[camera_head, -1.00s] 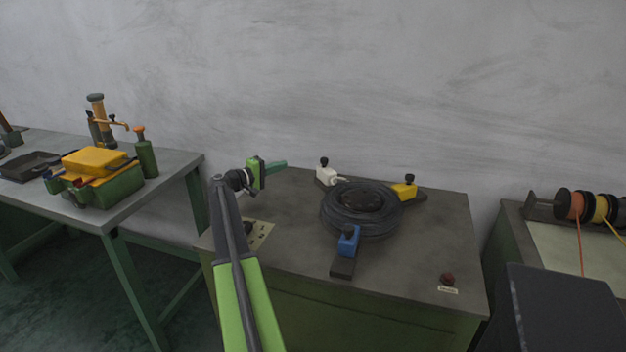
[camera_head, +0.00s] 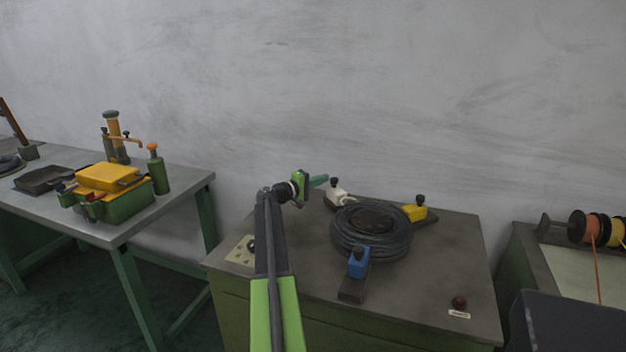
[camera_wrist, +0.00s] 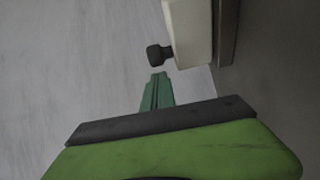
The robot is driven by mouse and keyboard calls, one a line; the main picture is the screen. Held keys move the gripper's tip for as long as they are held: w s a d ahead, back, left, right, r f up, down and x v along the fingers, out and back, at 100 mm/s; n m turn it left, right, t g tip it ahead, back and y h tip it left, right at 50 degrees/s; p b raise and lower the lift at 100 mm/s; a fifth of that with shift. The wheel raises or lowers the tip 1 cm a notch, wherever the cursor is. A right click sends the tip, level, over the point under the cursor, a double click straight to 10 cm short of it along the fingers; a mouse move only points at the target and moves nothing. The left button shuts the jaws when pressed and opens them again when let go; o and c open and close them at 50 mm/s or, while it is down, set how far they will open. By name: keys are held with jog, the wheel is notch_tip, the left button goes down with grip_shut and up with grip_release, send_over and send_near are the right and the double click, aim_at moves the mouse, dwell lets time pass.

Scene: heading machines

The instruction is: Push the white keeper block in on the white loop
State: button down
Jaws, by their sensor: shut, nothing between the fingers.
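The white keeper block (camera_head: 336,196), with a black knob on top, stands at the back left of the black coil (camera_head: 371,240) on the grey machine top. It also shows in the wrist view (camera_wrist: 187,32) at the top, with its dark knob to the left. My gripper (camera_head: 319,181) is shut and empty, just left of the block in the head view. Its green fingers show in the wrist view (camera_wrist: 157,88), just below the knob, with a small apparent gap. I cannot make out a separate white loop.
A yellow block (camera_head: 415,213) stands right of the coil and a blue block (camera_head: 358,262) in front of it. A red button (camera_head: 459,302) is at the machine's front right. The wall is close behind. A bench (camera_head: 188,190) stands to the left.

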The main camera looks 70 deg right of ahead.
jog(key=shift+s, duration=0.2)
jog(key=s+a, duration=0.4)
jog(key=shift+s+f, duration=0.1)
jog(key=shift+s, duration=0.1)
dwell(0.4)
jog(key=w+a, duration=0.7)
jog(key=w, duration=0.2)
jog(key=shift+w+a, duration=0.15)
jog(key=shift+a, duration=0.15)
